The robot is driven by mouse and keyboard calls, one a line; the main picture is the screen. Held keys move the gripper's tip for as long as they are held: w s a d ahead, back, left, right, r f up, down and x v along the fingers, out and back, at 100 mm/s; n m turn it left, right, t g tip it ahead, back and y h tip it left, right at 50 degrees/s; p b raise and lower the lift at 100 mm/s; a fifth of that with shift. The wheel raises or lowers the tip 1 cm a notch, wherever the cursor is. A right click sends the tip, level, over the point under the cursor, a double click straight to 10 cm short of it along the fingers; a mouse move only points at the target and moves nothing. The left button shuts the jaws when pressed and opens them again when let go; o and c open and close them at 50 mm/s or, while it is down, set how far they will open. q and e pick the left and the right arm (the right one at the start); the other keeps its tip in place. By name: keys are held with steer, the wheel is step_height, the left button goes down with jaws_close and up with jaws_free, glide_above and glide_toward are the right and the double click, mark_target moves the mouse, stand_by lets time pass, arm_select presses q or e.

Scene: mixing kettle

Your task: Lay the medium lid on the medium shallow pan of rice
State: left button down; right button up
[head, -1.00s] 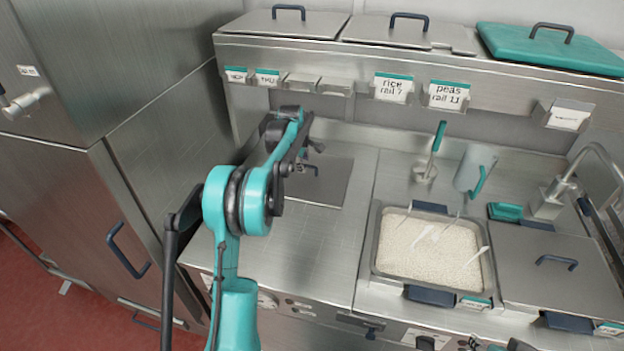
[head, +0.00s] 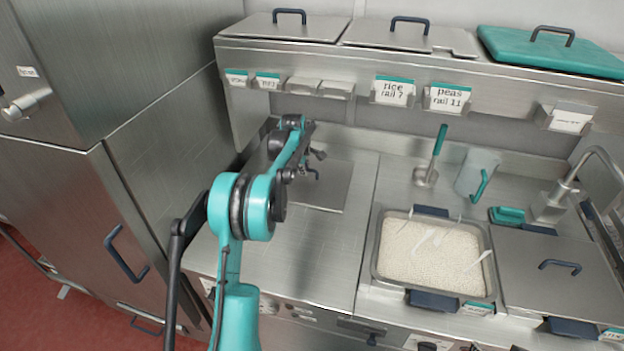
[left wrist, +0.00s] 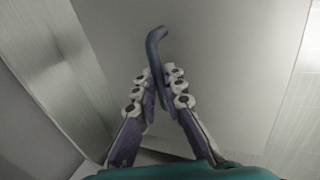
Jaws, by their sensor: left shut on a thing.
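The steel lid (head: 333,190) with a dark bar handle lies flat on the left part of the counter, partly hidden behind my left arm. My left gripper (head: 312,160) is at its handle (head: 315,173). In the left wrist view, the fingers of my left gripper (left wrist: 157,76) are closed around the dark handle (left wrist: 155,48), with the grey lid plate (left wrist: 225,60) beneath. My right gripper is not in view.
A steel lid (head: 550,300) covers the pan right of the rice. A teal-handled tool (head: 438,145), a jug (head: 474,172) and a faucet (head: 580,165) stand behind. A raised shelf (head: 330,58) borders the back. The counter (head: 310,245) between lid and rice is clear.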

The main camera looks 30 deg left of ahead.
arm_select(q)
steer(key=shift+r+p, duration=1.8)
steer(key=shift+r, duration=0.75)
steer(key=shift+f, duration=0.1)
